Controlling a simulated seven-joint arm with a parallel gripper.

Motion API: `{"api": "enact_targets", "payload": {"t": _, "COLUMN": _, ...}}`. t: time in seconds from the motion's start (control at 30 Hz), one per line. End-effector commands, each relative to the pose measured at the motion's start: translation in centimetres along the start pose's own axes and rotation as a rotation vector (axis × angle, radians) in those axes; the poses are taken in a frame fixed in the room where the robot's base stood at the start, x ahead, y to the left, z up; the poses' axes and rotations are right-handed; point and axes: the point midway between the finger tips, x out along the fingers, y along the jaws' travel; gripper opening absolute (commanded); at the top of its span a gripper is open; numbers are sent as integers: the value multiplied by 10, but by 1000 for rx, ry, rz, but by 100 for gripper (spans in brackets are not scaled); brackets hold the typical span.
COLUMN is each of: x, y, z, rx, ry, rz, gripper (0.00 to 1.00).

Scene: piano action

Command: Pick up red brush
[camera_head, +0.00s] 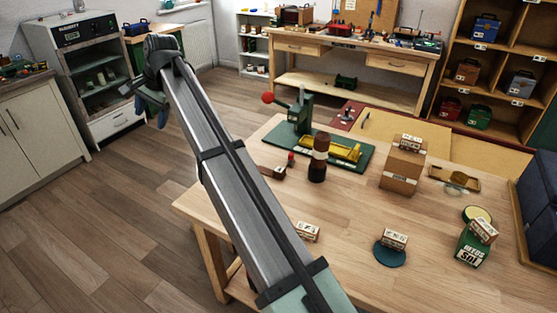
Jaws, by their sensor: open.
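My arm reaches from the bottom of the view to the upper left. My gripper (152,112) hangs at its far end, over the floor and well left of the workbench; it is open and small in the picture. No red brush can be made out for certain. A small dark red-brown piece (273,172) lies on the workbench (340,220) right beside my arm, with a small red-topped item (291,159) next to it. I cannot tell whether either is the brush. My gripper is far from both, and my arm hides part of the bench.
A green press (301,115) with a red knob, a dark bottle (318,160), a cardboard box (402,168) and several small labelled blocks stand on the workbench. A green tin (474,245) is at the right. Open floor (110,230) lies left of the bench.

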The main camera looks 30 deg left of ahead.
Motion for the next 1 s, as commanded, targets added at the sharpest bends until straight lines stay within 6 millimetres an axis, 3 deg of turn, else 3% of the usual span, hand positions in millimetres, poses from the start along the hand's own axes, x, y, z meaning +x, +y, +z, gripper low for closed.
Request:
{"api": "enact_targets", "payload": {"t": 0.03, "x": -5, "y": 15, "z": -32, "rx": 89, "ry": 19, "rz": 11, "gripper": 68}}
{"api": "enact_targets", "payload": {"t": 0.1, "x": -12, "y": 36, "z": -67, "rx": 210, "ry": 43, "rz": 23, "gripper": 68}}
{"api": "enact_targets", "payload": {"t": 0.27, "x": -32, "y": 88, "z": -144, "rx": 489, "ry": 100, "rz": 43, "gripper": 68}}
{"api": "enact_targets", "payload": {"t": 0.5, "x": -65, "y": 180, "z": -248, "rx": 900, "ry": 189, "rz": 56, "gripper": 68}}
{"api": "enact_targets", "payload": {"t": 0.8, "x": -94, "y": 284, "z": -330, "rx": 1304, "ry": 271, "rz": 65, "gripper": 68}}
{"api": "enact_targets", "payload": {"t": 0.9, "x": -75, "y": 323, "z": -339, "rx": 1424, "ry": 274, "rz": 105, "gripper": 68}}
{"api": "enact_targets", "payload": {"t": 1.0, "x": -50, "y": 341, "z": -334, "rx": 1477, "ry": 261, "rz": 147, "gripper": 68}}
